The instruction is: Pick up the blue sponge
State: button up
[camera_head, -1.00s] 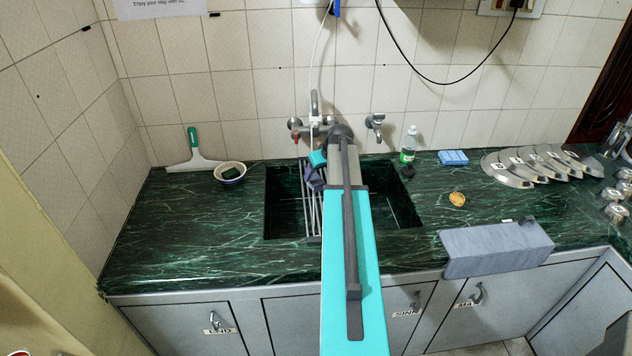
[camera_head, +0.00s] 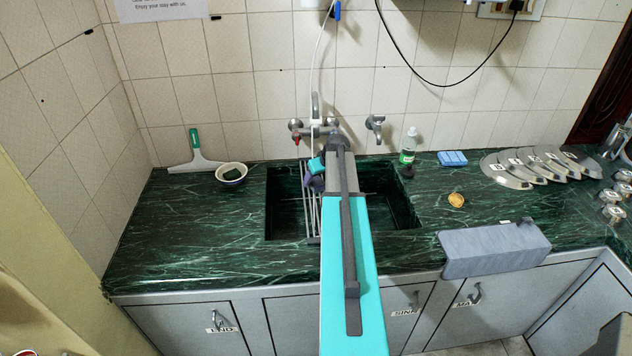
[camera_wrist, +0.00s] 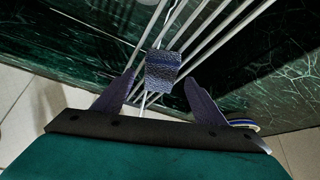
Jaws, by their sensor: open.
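A bright blue sponge-like block (camera_head: 452,158) lies on the green counter, right of the sink and the bottle. My gripper (camera_wrist: 160,95) is open over the metal rods of the sink rack (camera_wrist: 205,45). Its two dark purple fingers stand apart. A textured grey-blue block (camera_wrist: 162,70) lies on the rods, seen between and just beyond the fingertips; I cannot tell whether it is a sponge.
A bowl (camera_head: 231,167) and a squeegee (camera_head: 195,160) are left of the sink (camera_head: 285,215). A green-labelled bottle (camera_head: 408,148), a yellowish item (camera_head: 456,200), a grey cloth (camera_head: 495,250) and several metal lids (camera_head: 505,172) are to the right. Taps (camera_head: 375,125) jut from the wall.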

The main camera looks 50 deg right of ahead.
jog(key=shift+x, duration=1)
jog(key=c, duration=1.2)
jog(key=shift+r, duration=0.1)
jog(key=shift+s+r+b, duration=0.1)
jog(key=shift+r+b, duration=0.75)
jog(key=shift+r, duration=0.8)
jog(key=s+a+b, duration=0.1)
jog(key=s+a, duration=0.1)
jog(key=s, duration=0.2)
jog(key=s+a+r+b, duration=0.1)
jog(key=s+a+b, duration=0.1)
jog(key=s, duration=0.3)
jog(key=s+a+b, duration=0.1)
jog(key=s+a, duration=0.1)
jog(key=s, duration=0.3)
jog(key=shift+s+a+r+b, duration=0.25)
jog(key=shift+b, duration=0.1)
